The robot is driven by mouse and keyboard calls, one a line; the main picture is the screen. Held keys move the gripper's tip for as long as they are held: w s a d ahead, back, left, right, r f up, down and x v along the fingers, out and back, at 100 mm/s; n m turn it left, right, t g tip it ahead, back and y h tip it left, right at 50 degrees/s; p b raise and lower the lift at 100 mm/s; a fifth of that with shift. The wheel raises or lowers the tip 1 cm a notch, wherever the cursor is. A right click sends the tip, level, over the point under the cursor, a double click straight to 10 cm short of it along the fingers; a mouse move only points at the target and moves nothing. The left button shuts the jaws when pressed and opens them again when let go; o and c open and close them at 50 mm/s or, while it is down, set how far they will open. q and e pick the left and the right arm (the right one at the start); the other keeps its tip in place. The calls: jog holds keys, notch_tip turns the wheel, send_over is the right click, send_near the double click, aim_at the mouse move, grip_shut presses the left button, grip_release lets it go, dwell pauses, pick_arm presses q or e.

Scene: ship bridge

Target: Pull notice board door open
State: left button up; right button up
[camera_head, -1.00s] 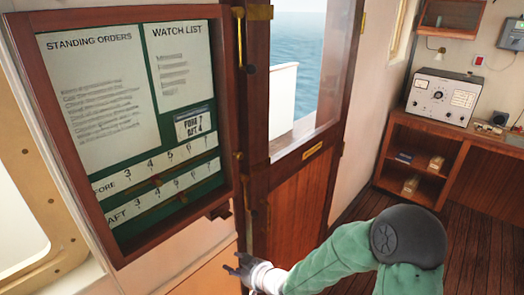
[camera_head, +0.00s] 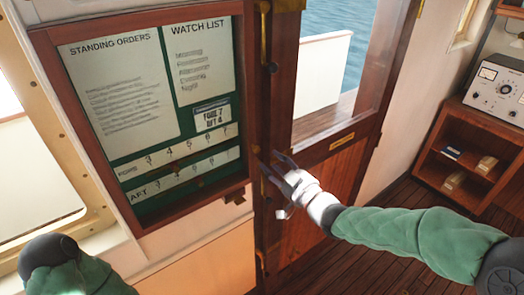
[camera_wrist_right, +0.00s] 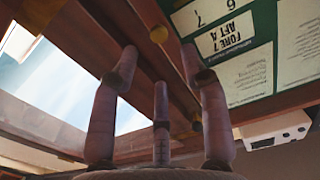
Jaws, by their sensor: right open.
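The notice board (camera_head: 247,140) hangs on the wall at the left of the head view, a dark wooden frame around a green panel with white sheets. Its framed door looks shut. A small dark fitting (camera_head: 235,197) sits under its lower right corner. My right gripper (camera_head: 278,180) is open and empty, just right of the board's lower right edge, in front of the door post. In the right wrist view its spread fingers (camera_wrist_right: 160,72) point at wooden frame edges, with the board's green panel (camera_wrist_right: 250,85) upper right. Contact cannot be told. My left gripper is out of view.
A wooden cabin door (camera_head: 335,165) with a window stands right of the board, with brass fittings on its post. A shelf unit (camera_head: 455,165) with a radio-like device (camera_head: 497,92) is farther right. A window frame (camera_head: 55,220) is at the left. The plank floor is open.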

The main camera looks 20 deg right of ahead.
aim_at(258, 150)
jog(key=x, duration=0.7)
jog(key=shift+p, duration=0.4)
grip_shut()
